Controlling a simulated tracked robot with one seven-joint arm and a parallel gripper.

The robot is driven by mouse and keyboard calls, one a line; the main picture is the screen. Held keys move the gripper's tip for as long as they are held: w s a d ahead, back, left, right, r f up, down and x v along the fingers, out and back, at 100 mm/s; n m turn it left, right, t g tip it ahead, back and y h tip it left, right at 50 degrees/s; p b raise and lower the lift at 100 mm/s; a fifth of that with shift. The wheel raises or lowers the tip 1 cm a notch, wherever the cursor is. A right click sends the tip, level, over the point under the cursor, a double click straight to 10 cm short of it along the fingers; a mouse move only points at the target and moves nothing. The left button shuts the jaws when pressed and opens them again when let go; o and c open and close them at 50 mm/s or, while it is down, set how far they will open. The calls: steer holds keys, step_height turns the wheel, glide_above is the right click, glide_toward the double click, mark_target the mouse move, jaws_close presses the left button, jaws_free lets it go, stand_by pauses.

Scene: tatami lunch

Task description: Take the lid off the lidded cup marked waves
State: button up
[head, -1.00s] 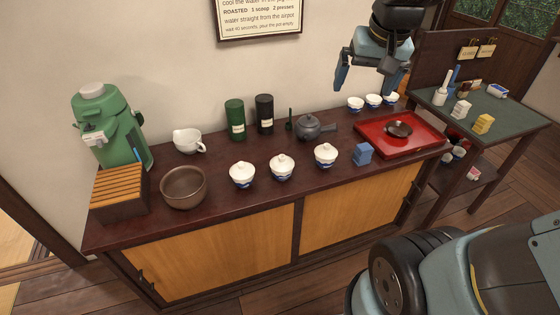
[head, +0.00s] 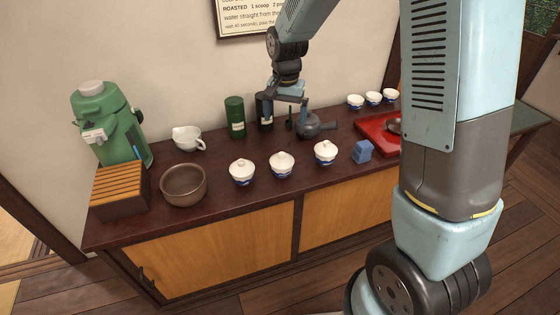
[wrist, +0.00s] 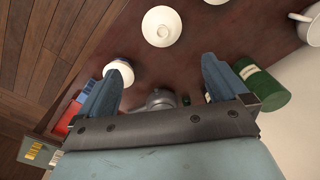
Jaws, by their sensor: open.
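Three white lidded cups with blue patterns stand in a row on the dark cabinet top: left (head: 242,172), middle (head: 281,165) and right (head: 326,153). All have their lids on. The patterns are too small to tell which is waves. My gripper (head: 286,112) is open and empty, above the counter behind the middle cup, near the teapot and the black canister. In the wrist view, its fingers (wrist: 160,90) point toward the counter. The middle cup (wrist: 161,27) shows beyond them, and the right cup (wrist: 118,70) is partly hidden by a finger.
A dark teapot (head: 308,125), green canister (head: 235,117) and black canister (head: 264,108) stand at the back. A blue block (head: 362,151) and red tray (head: 372,124) are to the right. A brown bowl (head: 184,185), white pitcher (head: 188,138) and green airpot (head: 112,125) are left.

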mark_target(282, 154)
steer(key=f, duration=0.7)
steer(key=a+f, duration=0.1)
steer(key=f, duration=0.2)
steer(key=shift+w+f, duration=0.2)
steer(key=shift+w, duration=0.05)
steer(key=shift+s+d+f, duration=0.1)
steer(key=shift+s+f, duration=0.05)
steer(key=shift+f, duration=1.2)
steer(key=shift+s+f, duration=0.1)
steer(key=shift+f, duration=1.2)
steer(key=c, duration=0.8)
steer(key=shift+r, duration=0.15)
